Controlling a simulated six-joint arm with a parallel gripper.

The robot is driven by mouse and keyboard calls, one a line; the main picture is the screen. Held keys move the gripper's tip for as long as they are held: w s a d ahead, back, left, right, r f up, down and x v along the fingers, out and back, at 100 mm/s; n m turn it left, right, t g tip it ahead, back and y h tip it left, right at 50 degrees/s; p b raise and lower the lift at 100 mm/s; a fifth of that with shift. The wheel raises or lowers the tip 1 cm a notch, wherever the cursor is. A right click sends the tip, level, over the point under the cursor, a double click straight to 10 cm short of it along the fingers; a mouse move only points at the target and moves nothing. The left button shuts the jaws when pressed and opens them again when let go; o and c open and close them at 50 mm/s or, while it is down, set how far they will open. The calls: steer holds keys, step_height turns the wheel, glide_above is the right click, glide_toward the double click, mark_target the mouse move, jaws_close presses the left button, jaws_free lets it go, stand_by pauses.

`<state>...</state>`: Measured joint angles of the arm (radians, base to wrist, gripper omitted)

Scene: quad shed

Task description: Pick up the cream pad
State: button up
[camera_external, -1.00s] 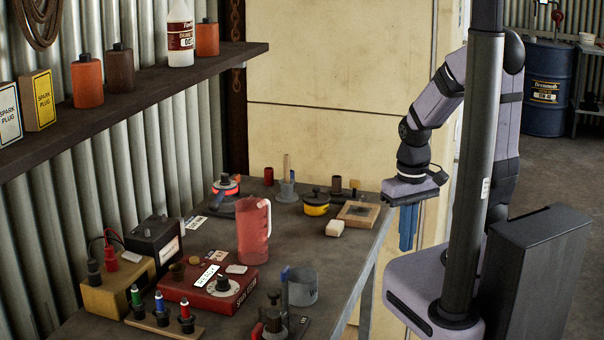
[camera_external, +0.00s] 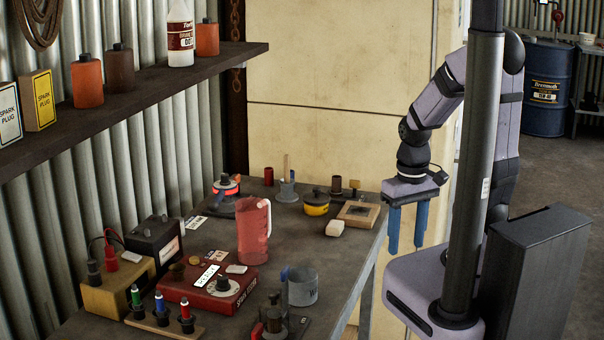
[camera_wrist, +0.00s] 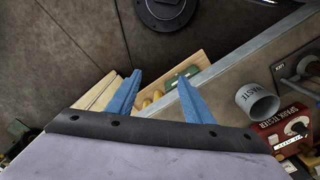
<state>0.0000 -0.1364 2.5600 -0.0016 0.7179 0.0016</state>
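The cream pad (camera_external: 334,228) is a small pale block with rounded edges. It lies on the bench near its right edge, in front of a wooden frame (camera_external: 372,214). My gripper (camera_external: 405,249) hangs to the right of the pad, beyond the bench edge, with its two blue fingers pointing down. The fingers are apart with nothing between them, and they do not touch the pad. They also show apart in the wrist view (camera_wrist: 160,75). I cannot make out the pad for certain in the wrist view.
A yellow and black round tin (camera_external: 316,204) stands behind the pad. A translucent red jug (camera_external: 253,230) stands to its left. A grey cup (camera_external: 302,287) and a red spark tester (camera_external: 203,291) are nearer the front. Bare bench top lies between the jug and the pad.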

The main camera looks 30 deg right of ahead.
mark_target(333, 227)
steer(key=w+a+m+t+h+b, duration=0.1)
steer(key=w+a+m+t, duration=0.35)
steer(key=w, duration=0.95)
steer(key=w+a+m+t+h+b, duration=0.1)
steer(key=w+a+t, duration=0.6)
steer(key=w, duration=0.6)
steer(key=s+d+m+g+h, duration=0.2)
steer(key=s+d+m+h, duration=0.2)
steer(key=h, duration=0.4)
steer(key=shift+n, duration=0.25)
steer(key=shift+a+f+p, duration=0.15)
steer(key=shift+f+p, duration=0.5)
steer(key=shift+f, duration=2.3)
steer(key=shift+f+y, duration=0.3)
steer(key=shift+f, duration=0.15)
steer(key=shift+p+x, duration=0.9)
steer(key=shift+x, duration=1.55)
